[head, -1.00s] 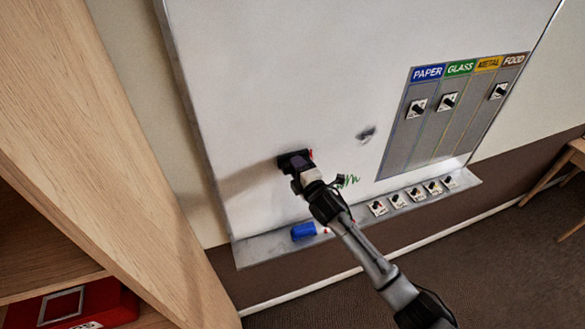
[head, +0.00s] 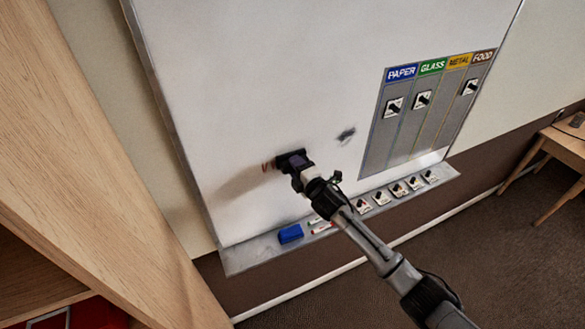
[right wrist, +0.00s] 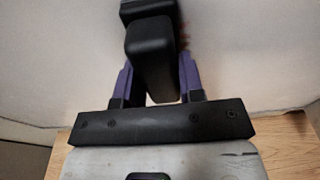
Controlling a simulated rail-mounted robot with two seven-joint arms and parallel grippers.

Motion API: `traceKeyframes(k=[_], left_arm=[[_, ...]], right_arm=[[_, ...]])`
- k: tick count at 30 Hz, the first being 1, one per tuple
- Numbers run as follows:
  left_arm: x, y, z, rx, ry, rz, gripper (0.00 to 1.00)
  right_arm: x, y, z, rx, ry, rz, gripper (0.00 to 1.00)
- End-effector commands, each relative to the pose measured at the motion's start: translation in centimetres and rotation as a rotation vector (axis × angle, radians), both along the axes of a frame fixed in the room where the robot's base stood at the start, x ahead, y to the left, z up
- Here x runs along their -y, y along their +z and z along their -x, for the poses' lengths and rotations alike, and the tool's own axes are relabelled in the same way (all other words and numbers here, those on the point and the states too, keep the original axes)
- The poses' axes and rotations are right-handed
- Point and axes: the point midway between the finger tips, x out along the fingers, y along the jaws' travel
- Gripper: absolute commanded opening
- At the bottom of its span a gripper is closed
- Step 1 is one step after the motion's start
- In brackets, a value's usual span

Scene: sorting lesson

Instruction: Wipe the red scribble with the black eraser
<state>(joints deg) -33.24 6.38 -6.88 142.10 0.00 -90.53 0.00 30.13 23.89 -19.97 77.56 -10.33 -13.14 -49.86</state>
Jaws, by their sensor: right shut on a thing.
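My right gripper (head: 297,170) is shut on the black eraser (head: 290,155), at the lower middle of the whiteboard (head: 250,80). The eraser appears to be against the board. In the right wrist view the purple fingers (right wrist: 156,82) stand on both sides of the black eraser (right wrist: 149,50). Part of the red scribble (head: 268,165) shows just left of the eraser in the head view. A faint reddish trace (right wrist: 183,30) shows beside it in the wrist view. The eraser and gripper may hide more of the scribble. My left gripper is not in view.
A dark smudge (head: 346,135) and a green scribble (head: 336,177) lie to the right. The ledge (head: 245,256) below holds a blue block (head: 290,234), markers (head: 322,228) and several picture cards (head: 398,189). A sorting chart (head: 400,140) hangs at right; a wooden cabinet (head: 80,130) stands at left.

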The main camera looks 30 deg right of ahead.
Motion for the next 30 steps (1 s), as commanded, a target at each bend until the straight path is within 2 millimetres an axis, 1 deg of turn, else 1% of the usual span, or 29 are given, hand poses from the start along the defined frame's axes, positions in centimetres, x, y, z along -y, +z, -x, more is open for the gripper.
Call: traceKeyframes(k=[12, 15, 23, 30], left_arm=[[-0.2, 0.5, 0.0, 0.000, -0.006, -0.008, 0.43], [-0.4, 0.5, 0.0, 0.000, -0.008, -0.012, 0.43], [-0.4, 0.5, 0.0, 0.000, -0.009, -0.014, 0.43], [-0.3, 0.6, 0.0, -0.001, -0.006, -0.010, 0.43]], right_arm=[[3.0, 0.1, 0.3, 0.000, -0.003, 0.003, 0.17], [3.3, 0.1, 0.2, 0.000, -0.002, 0.002, 0.17], [2.9, 0.0, 0.1, 0.000, -0.001, 0.000, 0.17], [1.3, 0.1, 0.1, 0.001, 0.000, -0.002, 0.17]])
